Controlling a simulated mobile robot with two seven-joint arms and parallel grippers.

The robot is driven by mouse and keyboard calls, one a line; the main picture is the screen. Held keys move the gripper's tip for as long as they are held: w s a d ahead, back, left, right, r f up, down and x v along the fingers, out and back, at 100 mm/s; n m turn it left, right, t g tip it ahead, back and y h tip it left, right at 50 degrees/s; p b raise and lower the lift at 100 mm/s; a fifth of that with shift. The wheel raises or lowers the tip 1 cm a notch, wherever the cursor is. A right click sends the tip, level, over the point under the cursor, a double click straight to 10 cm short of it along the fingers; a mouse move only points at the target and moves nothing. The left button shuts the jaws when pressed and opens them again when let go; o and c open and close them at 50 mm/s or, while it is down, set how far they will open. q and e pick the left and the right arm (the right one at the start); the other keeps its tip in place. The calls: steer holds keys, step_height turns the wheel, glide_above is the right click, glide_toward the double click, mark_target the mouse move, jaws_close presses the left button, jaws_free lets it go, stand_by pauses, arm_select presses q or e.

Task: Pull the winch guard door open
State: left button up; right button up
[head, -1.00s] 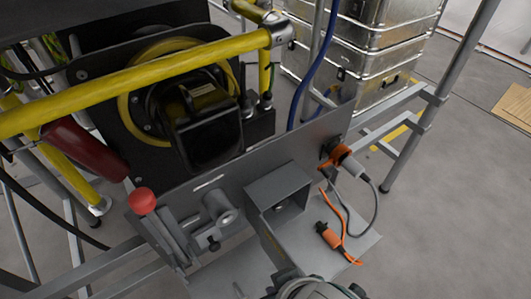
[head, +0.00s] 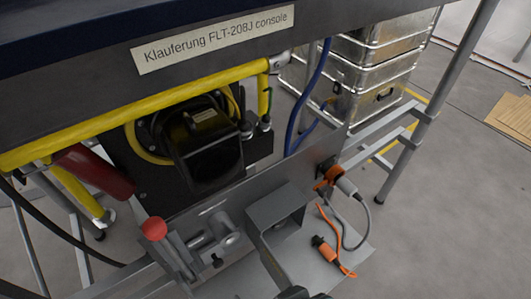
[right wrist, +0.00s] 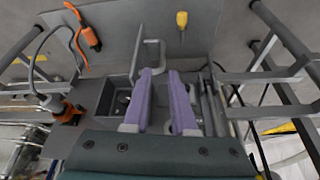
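The winch (head: 200,140), a dark drum unit with a yellow ring, sits under the console in the head view. A long grey sheet panel (head: 318,150) stands in front of it, with a grey box-shaped bracket (head: 275,205) and a latch-like fitting (head: 222,235). I cannot tell which part is the guard door. In the right wrist view, a thin grey U-shaped handle (right wrist: 152,41) rises at the fingertips of my right gripper (right wrist: 161,72). Its two purple fingers are apart; no firm grip on the handle shows. My left gripper is not in view.
A yellow tube (head: 130,112) crosses below the console (head: 90,75). A red knob (head: 153,228) stands left of the fitting. An orange connector (head: 323,246) and grey cable lie by the bracket. Metal cases (head: 375,65) stand behind; grey posts (head: 455,75) are at right.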

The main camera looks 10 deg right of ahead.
arm_select(q)
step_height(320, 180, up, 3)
steer(key=shift+p, duration=0.85)
arm_select(e)
steer(key=v, duration=0.3)
steer(key=shift+s+d+r, duration=0.15)
steer(key=shift+s+r, duration=0.05)
steer(key=shift+s, duration=0.2)
steer(key=s+d+r+p, duration=0.1)
steer(key=d+r+p, duration=0.3)
steer(key=r+p, duration=0.85)
steer(key=s+d+r+h+p, duration=0.15)
steer(key=d+r+p, duration=0.35)
steer(key=r, duration=1.5)
steer(key=s+d+r+y+p, duration=0.1)
steer(key=s+d+r+p, duration=0.15)
steer(key=r+p, duration=1.05)
arm_select(q)
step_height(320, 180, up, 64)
steer(key=p, duration=3.3)
arm_select(e)
step_height(320, 180, up, 38)
steer(key=w, duration=0.1)
steer(key=shift+r+g, duration=0.2)
steer(key=shift+g, duration=0.2)
